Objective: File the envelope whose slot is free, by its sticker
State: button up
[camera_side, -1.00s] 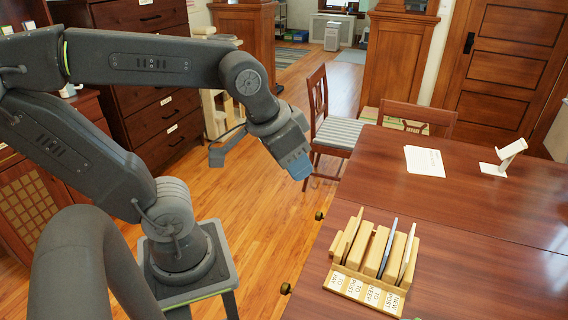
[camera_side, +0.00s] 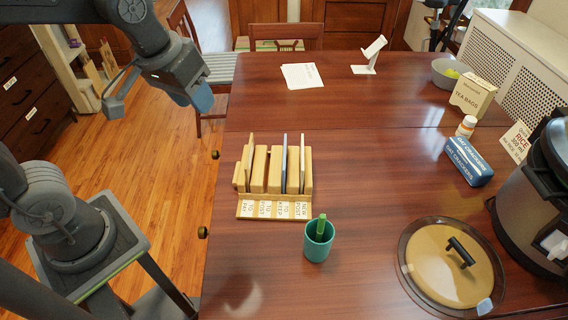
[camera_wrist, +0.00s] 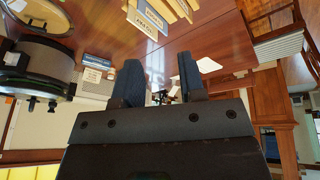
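The wooden letter rack (camera_side: 273,207) stands on the table's near-left part. Its front labels appear to read, left to right, TO PAY, TO POST, TO KEEP and NEW POST. A thin tan envelope (camera_side: 250,152) stands in the leftmost slot, a blue-edged envelope (camera_side: 285,155) in the third, and a white envelope (camera_side: 302,152) in the rightmost. I see no envelope in the second slot. Stickers on the envelopes cannot be made out. My gripper (camera_side: 198,100) is up and left of the rack, clear of it. Its fingers (camera_wrist: 160,82) are apart and empty in the wrist view.
A green cup (camera_side: 318,243) with a green item stands just in front of the rack. Papers (camera_side: 301,76) and a white stand (camera_side: 369,57) lie behind; mid-table is clear.

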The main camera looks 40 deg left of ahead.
jog(key=w+d+f+n+g, duration=0.2)
jog(key=w+d+f+n, duration=0.15)
jog(key=w, duration=0.45)
jog(key=n+g, duration=0.2)
send_over(284, 169)
notch_tip(284, 169, down, 10)
jog(key=f, duration=0.8)
jog(key=shift+s+d, duration=0.15)
jog(key=shift+s, duration=0.1)
jog(key=shift+w+f, duration=0.2)
jog(key=shift+f, duration=2.75)
jog(key=shift+c, duration=0.2)
grip_shut()
